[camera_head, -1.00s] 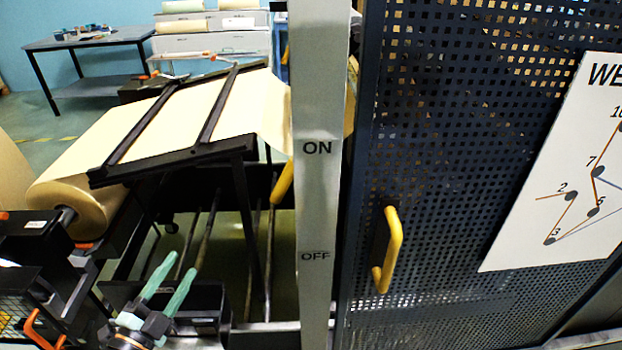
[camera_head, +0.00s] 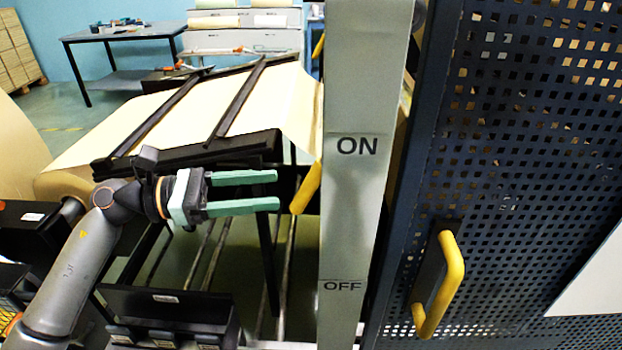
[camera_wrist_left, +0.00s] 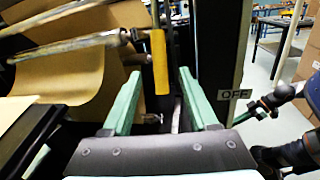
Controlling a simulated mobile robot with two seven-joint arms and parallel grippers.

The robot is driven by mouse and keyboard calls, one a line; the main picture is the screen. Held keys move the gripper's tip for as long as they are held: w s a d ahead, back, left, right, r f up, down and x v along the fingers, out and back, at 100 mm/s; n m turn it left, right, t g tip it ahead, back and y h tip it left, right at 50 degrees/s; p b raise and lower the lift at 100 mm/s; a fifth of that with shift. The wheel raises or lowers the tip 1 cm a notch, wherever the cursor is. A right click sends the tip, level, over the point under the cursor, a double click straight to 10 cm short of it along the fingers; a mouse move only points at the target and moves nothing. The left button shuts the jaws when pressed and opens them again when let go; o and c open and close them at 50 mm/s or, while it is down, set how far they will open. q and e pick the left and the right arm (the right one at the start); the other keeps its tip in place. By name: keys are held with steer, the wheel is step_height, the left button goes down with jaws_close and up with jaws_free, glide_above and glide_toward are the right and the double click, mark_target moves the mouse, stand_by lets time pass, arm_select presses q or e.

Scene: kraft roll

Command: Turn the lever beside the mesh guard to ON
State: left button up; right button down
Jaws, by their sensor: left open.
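The yellow lever (camera_head: 307,188) sits at the left edge of the grey post, tilted, its lower end to the left. Its height is between the ON label (camera_head: 357,146) and the OFF label (camera_head: 342,286). My left gripper (camera_head: 278,190) is open and empty, pointing right, its green fingertips just short of the lever. In the left wrist view the lever (camera_wrist_left: 160,62) hangs upright in line with the gap between the fingers. My right gripper (camera_wrist_left: 250,111) shows small at the right of that view; its jaws are unclear.
The mesh guard (camera_head: 510,180) with its yellow handle (camera_head: 439,285) stands right of the post (camera_head: 350,230). The black frame with kraft paper (camera_head: 190,115) lies behind my left gripper. A table (camera_head: 120,36) stands far back.

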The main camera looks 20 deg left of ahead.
mark_target(305, 186)
arm_select(q)
steer(key=p+x, duration=0.1)
steer(key=x, duration=0.5)
steer(key=shift+w+d+r, duration=0.1)
steer(key=shift+r, duration=0.05)
steer(key=shift+w+d+p, duration=0.15)
steer(key=shift+d+p, duration=0.15)
steer(key=shift+w+d, duration=0.15)
steer(key=shift+d, duration=0.15)
arm_select(e)
steer(key=shift+s+d+r+h, duration=0.15)
steer(key=shift+s+d, duration=0.1)
steer(key=shift+d, duration=0.2)
steer(key=shift+s+d+r+h, duration=0.1)
steer(key=shift+s+d+h, duration=0.1)
steer(key=shift+d, duration=0.2)
arm_select(q)
steer(key=shift+c, duration=0.2)
arm_select(e)
steer(key=shift+f, duration=0.1)
arm_select(q)
steer(key=c, duration=0.5)
jaws_close()
arm_select(e)
steer(key=shift+a+r, duration=0.15)
steer(key=shift+r, duration=0.05)
steer(key=shift+f, duration=0.15)
